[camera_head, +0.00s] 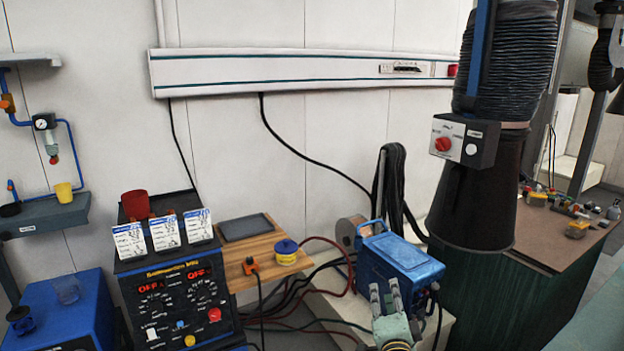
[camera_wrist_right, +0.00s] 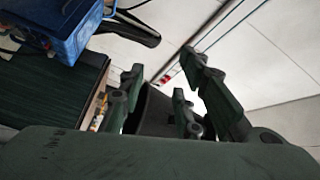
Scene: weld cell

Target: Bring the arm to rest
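My right gripper (camera_head: 385,291) is at the bottom of the head view, in front of the blue box-shaped unit (camera_head: 405,258), with its dark green-grey fingers pointing up in the picture. In the right wrist view my right gripper (camera_wrist_right: 160,75) has its fingers spread apart, with nothing between them. The blue unit (camera_wrist_right: 78,28) shows at the upper left of that view, apart from the fingers. My left gripper is in neither view.
A black fume hood (camera_head: 478,205) with a ribbed hose stands right of the gripper. A dark green cabinet (camera_head: 500,290) is below it. A blue-black welding power source (camera_head: 175,290) and a wooden board (camera_head: 262,240) with a yellow tin (camera_head: 286,252) are at left. Cables lie between.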

